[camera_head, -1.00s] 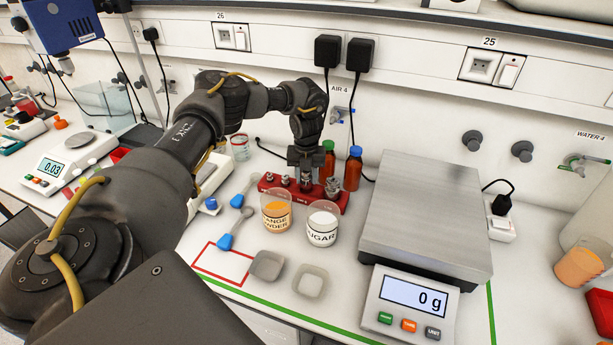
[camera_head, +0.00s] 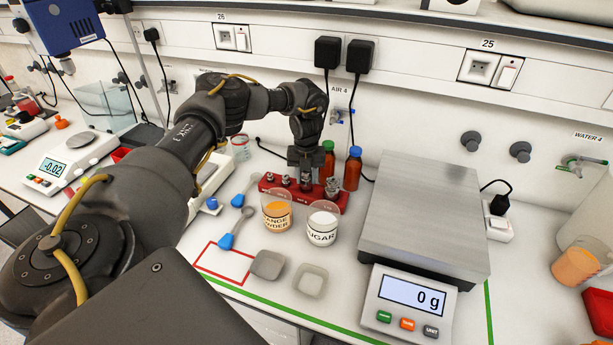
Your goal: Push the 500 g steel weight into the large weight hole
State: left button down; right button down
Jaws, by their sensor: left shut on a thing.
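The red weight block (camera_head: 345,203) stands at the back of the bench with several steel weights in it. My left gripper (camera_head: 306,180) points down over the block and is shut on a steel weight (camera_head: 306,186), which is partly hidden by the fingers. I cannot tell how deep this weight sits in its hole. Another steel weight (camera_head: 332,187) stands just right of the gripper, and smaller ones (camera_head: 286,181) stand to its left. My right gripper is not in view.
The orange powder beaker (camera_head: 277,213) and sugar beaker (camera_head: 322,225) stand close in front of the block. Two brown bottles (camera_head: 352,172) stand behind it. A large scale (camera_head: 425,225) reading 0 g is on the right. Blue scoops (camera_head: 232,230) and grey trays (camera_head: 268,265) lie in front.

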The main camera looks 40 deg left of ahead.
pick_arm(q)
jog(key=shift+f+b, duration=0.5)
jog(key=shift+f, duration=0.45)
dwell(0.7)
jog(key=shift+f, duration=0.4)
jog(key=c, duration=0.9)
grip_release()
jog(key=shift+r, duration=0.1)
